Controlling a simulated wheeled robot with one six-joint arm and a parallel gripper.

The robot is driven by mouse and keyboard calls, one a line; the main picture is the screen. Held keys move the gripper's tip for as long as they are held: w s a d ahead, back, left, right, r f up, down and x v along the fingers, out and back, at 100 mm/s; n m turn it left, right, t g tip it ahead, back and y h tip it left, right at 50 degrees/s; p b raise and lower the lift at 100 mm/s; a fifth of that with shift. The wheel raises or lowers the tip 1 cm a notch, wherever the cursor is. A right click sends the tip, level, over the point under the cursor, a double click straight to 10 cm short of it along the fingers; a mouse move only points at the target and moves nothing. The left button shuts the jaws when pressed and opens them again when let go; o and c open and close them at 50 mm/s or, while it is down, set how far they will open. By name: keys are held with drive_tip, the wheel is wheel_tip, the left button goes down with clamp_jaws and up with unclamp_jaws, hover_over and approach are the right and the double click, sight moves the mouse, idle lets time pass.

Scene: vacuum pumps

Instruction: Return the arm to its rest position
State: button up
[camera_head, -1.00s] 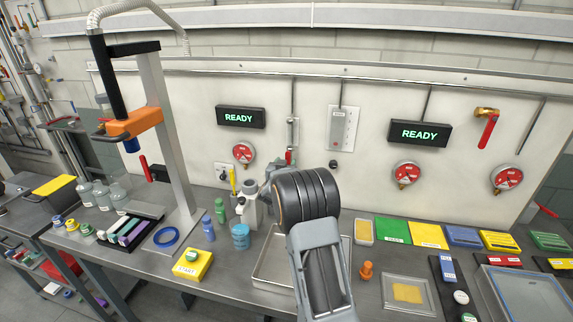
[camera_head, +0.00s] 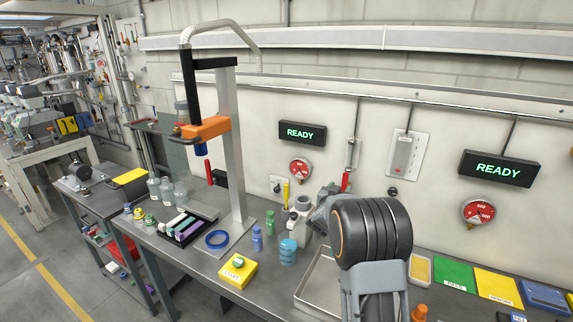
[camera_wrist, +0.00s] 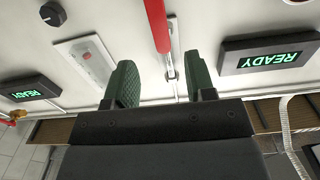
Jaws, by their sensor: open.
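My gripper shows in the wrist view (camera_wrist: 156,85) as two green-padded fingers held apart, with nothing between them. Behind the gap, a red lever handle (camera_wrist: 157,25) on the wall stands in line with the fingers, and I cannot tell how far away it is. In the head view my arm rises from the bottom right over the bench, and its dark rounded joint hides part of the bench and wall. The gripper's fingers are hidden there behind the arm.
A steel bench (camera_head: 205,268) runs below the wall. On it are a yellow START button box (camera_head: 238,272), a blue ring (camera_head: 217,239), small bottles and a metal tray (camera_head: 310,290). An orange-clamped stand (camera_head: 205,129) rises at left. Two READY displays (camera_head: 302,132) hang on the wall.

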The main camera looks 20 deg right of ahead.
drive_tip(key=s+a+r+n+y, duration=0.25)
drive_tip(key=s+a+y, duration=0.2)
drive_tip(key=a, duration=0.35)
drive_tip(key=s+a+r+n+y, duration=0.2)
drive_tip(key=s+a+n+y, duration=0.2)
drive_tip(key=a+y, duration=0.3)
drive_tip(key=s+a+f+g, duration=0.1)
drive_tip(key=s+a+g, duration=0.1)
drive_tip(key=s, duration=0.6)
drive_tip(key=s+a+f+n+g, duration=0.1)
drive_tip(key=s+a+f+g, duration=0.1)
drive_tip(key=s, duration=0.6)
drive_tip(key=s+a+f+n+g+y+b, duration=0.1)
drive_tip(key=s+a+g, duration=0.2)
drive_tip(key=s, duration=0.5)
drive_tip(key=shift+f+g, duration=0.3)
drive_tip(key=shift+g, duration=0.3)
